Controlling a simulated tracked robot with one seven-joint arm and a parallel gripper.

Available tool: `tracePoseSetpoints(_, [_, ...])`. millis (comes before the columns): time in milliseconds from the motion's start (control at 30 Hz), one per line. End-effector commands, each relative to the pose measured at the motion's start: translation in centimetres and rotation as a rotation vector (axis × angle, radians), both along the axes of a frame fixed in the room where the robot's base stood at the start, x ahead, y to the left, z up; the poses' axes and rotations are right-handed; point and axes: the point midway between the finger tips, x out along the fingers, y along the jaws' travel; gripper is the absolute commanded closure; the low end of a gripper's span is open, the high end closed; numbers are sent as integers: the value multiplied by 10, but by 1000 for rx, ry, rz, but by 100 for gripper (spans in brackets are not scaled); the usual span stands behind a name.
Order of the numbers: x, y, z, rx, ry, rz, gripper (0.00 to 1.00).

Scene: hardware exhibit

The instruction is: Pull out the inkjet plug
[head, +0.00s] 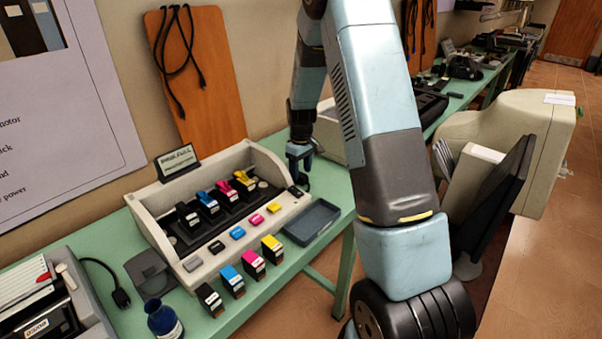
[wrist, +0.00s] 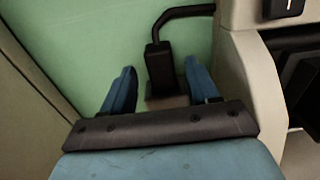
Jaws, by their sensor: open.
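The inkjet plug is a black plug (wrist: 159,66) with a black cable bending to the right, upright in a brownish-grey socket block (wrist: 166,101) in the wrist view. My gripper (wrist: 162,85) is open, with one blue finger on each side of the plug. The fingers look apart from it. In the head view my gripper (head: 299,155) reaches down at the right rear end of the beige inkjet unit (head: 160,213); the plug is hidden there.
The beige unit's wall stands close to my right finger in the wrist view. Colored cartridges (head: 252,263) and a grey tray (head: 312,222) stand on the green table (head: 259,303). A wooden board (head: 205,80) leans against the wall.

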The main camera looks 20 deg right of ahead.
Motion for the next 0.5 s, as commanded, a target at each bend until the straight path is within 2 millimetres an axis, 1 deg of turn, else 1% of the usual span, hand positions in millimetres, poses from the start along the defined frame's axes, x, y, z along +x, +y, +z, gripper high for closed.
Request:
tracePoseSetpoints(100, [0, 0, -10, 0, 2, 0, 40])
tracePoseSetpoints(200, [0, 0, -14, 0, 0, 0, 40])
tracePoseSetpoints(500, [0, 0, -15, 0, 0, 0, 41])
